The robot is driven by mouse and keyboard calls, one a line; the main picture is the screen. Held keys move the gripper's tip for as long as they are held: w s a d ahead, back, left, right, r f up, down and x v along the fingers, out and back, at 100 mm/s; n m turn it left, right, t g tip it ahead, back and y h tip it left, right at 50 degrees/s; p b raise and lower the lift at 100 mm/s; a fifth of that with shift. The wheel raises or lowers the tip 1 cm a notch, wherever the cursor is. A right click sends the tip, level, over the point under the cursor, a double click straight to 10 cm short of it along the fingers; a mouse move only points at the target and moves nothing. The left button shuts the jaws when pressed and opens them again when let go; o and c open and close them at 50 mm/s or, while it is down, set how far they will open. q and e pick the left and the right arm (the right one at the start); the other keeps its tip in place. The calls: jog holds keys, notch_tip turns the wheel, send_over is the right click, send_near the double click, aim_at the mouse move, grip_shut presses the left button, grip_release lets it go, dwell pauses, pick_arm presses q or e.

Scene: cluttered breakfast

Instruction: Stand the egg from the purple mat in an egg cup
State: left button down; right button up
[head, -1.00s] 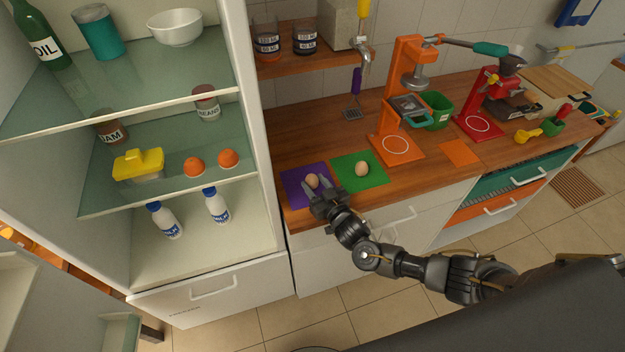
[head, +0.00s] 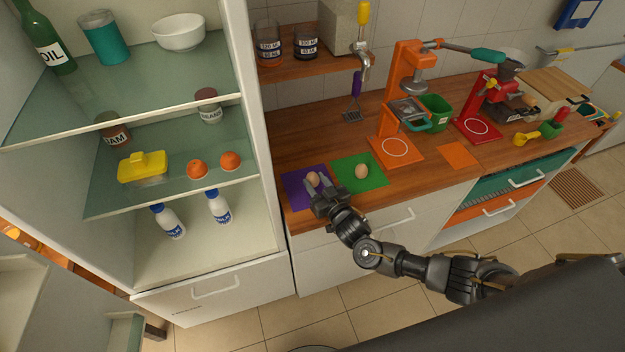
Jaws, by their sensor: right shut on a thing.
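The egg (head: 312,177) is over the purple mat (head: 293,190) at the left end of the wooden counter. My right gripper (head: 320,186) reaches in from the front and is shut on this egg. I cannot tell whether the egg still touches the mat. A second egg (head: 361,171) is on the green mat (head: 376,182), just to the right. I cannot make out an egg cup for certain. My left gripper is not in view.
An open fridge (head: 262,150) stands left of the counter, with two small orange round things (head: 197,169) on a shelf. An orange press (head: 408,90) and a red machine (head: 487,105) stand farther right. A flat orange square (head: 458,155) lies between them, bare.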

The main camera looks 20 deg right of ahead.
aim_at(315, 177)
jog(key=shift+w+r+p, duration=0.1)
jog(key=shift+r+p, duration=0.95)
jog(key=shift+r, duration=0.5)
jog(key=shift+f, duration=0.1)
jog(key=shift+a, duration=0.15)
jog(key=s+d+r+m+h+b, duration=0.3)
jog(key=s+d+r+b, duration=0.3)
jog(key=s+r+b, duration=0.5)
notch_tip(315, 177, up, 2)
jog(key=shift+s+d+r+t+h, duration=0.15)
jog(key=shift+s+t+h, duration=0.15)
jog(key=shift+s+h, duration=0.6)
